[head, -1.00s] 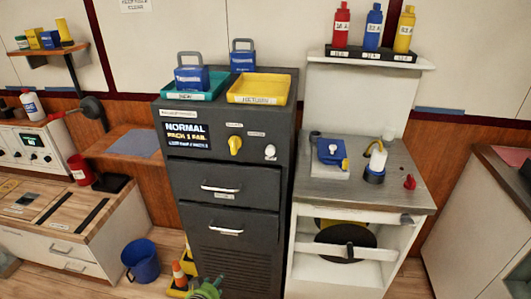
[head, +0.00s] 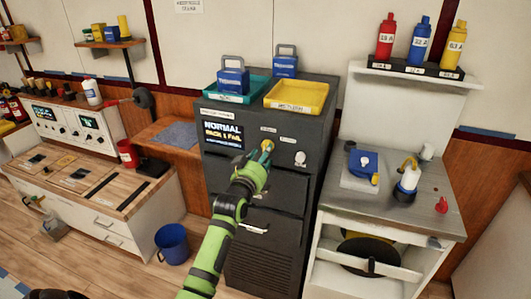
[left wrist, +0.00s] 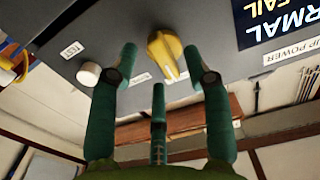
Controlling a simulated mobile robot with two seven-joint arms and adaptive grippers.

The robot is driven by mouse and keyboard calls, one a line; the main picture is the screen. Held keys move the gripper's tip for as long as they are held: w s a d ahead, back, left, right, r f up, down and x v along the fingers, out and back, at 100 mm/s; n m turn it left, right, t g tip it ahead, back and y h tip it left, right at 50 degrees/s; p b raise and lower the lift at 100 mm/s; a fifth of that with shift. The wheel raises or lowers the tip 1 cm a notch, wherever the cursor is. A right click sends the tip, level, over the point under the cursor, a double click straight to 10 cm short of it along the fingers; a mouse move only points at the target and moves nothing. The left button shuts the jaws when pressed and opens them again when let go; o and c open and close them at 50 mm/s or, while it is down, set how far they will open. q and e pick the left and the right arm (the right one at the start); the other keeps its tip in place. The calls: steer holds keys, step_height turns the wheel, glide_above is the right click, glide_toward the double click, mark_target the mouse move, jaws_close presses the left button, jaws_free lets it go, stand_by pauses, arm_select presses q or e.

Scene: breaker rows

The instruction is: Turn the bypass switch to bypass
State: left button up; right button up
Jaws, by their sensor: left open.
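The bypass switch is a yellow knob (head: 268,145) on the upper front of the dark grey cabinet (head: 262,225). Its small labels are too blurred to read in the head view. The cabinet display (head: 222,134) reads NORMAL with a PACK 1 FAIL line. My green left gripper (head: 262,155) is at the knob and partly hides it. In the left wrist view the yellow knob (left wrist: 164,52) shows between the spread fingers of my left gripper (left wrist: 160,58), which look open; I cannot tell whether they touch it. My right gripper is not in view.
A white knob (head: 300,158) labelled TEST in the left wrist view sits beside the switch. A teal tray (head: 232,98) and a yellow tray (head: 297,107) stand on the cabinet. A steel-topped counter (head: 415,210) is at right, and a blue bucket (head: 172,243) stands on the floor at left.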

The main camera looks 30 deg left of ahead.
arm_select(q)
steer(key=shift+w+a, duration=0.15)
steer(key=shift+w, duration=0.55)
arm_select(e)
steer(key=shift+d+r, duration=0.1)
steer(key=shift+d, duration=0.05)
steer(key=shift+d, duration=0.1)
arm_select(q)
jaws_close()
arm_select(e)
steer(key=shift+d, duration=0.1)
